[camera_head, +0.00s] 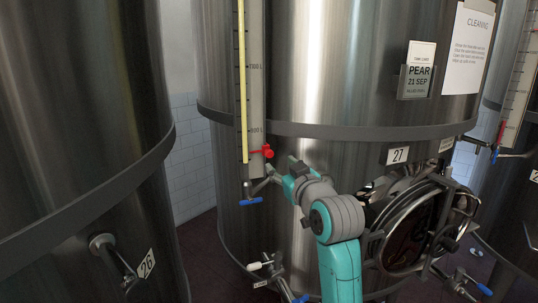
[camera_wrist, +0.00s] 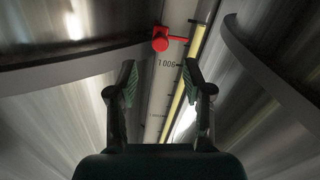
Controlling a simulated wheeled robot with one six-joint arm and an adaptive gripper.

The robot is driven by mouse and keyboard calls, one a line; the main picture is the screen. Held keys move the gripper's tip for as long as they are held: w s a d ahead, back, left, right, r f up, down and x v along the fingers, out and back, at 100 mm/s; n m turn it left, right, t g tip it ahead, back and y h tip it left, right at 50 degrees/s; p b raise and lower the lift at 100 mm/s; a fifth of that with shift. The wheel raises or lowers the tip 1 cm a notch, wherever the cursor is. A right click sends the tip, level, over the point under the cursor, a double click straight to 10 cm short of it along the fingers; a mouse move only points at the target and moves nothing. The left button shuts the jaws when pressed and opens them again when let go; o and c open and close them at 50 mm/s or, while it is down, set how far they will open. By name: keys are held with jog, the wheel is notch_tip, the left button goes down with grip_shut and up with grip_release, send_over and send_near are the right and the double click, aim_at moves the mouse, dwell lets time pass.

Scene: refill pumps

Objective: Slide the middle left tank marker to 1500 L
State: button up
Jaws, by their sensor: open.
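The red marker (camera_head: 267,151) sits low on the pale scale strip (camera_head: 255,95) of tank 27, beside a yellow level tube (camera_head: 242,85). The scale's numbers are too small to read surely in the head view. My gripper (camera_head: 274,173) is just below the marker, near the strip. In the wrist view my gripper (camera_wrist: 160,75) is open and empty, one finger on each side of the strip. The red marker (camera_wrist: 160,40) shows beyond the fingertips, apart from them, close to a printed number on the strip.
A blue-handled valve (camera_head: 250,200) is at the tube's foot. A round hatch (camera_head: 405,235) is right of my arm. Tank 26 (camera_head: 80,120) stands at left. Another tank with its own red marker (camera_head: 501,131) is at right. A dark band (camera_head: 340,131) rings tank 27.

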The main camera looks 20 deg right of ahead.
aim_at(270, 155)
jog(key=w, duration=0.6)
jog(key=w+a, duration=0.1)
jog(key=w, duration=0.2)
jog(key=shift+w, duration=0.25)
jog(key=shift+s, duration=0.1)
grip_shut()
